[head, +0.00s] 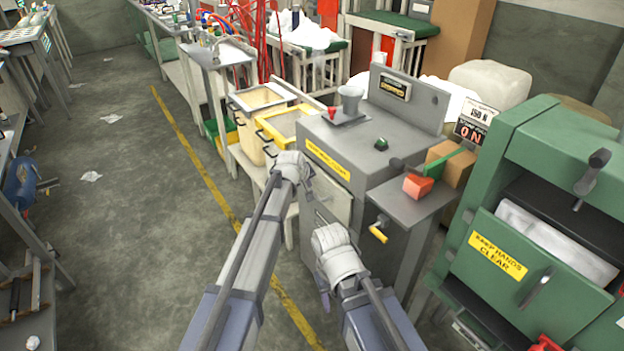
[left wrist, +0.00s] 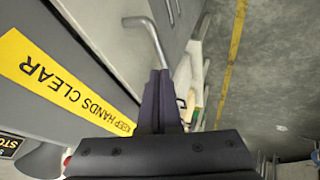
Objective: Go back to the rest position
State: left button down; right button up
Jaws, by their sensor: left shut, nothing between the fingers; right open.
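My left gripper (head: 306,168) is beside the front of the grey machine (head: 352,135), near its yellow label strip (head: 328,160). In the left wrist view its fingers (left wrist: 158,85) are together with nothing between them, close to a bent metal handle (left wrist: 148,38) on a pale door (left wrist: 112,35); I cannot tell whether they touch it. My right gripper (head: 322,288) is lower, in front of the machine, and no held object shows. Its fingers are mostly hidden by its wrist.
A green machine (head: 540,200) stands further right. The concrete floor (head: 130,230) on the left is mostly free.

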pick_arm(q)
jog(key=p+v, duration=0.3)
jog(key=v, duration=0.3)
pick_arm(e)
notch_tip(320, 180, up, 5)
jog(key=shift+f, duration=0.15)
pick_arm(q)
jog(key=shift+s+a+f, duration=0.1)
jog(key=s+a+f+m+g+y, duration=0.2)
jog(key=s+m+g, duration=0.25)
jog(key=s, duration=1.35)
jog(key=s+a+f+m+g+y, duration=0.1)
jog(key=s+f+m+g, duration=0.3)
jog(key=s, duration=1.3)
notch_tip(320, 180, up, 14)
jog(key=t+p, duration=0.1)
jog(key=p, duration=1.2)
jog(key=shift+s+a+m, duration=0.2)
jog(key=shift+s+m, duration=0.1)
jog(key=shift+m, duration=0.15)
pick_arm(e)
notch_tip(320, 180, up, 12)
jog(key=shift+r, duration=0.2)
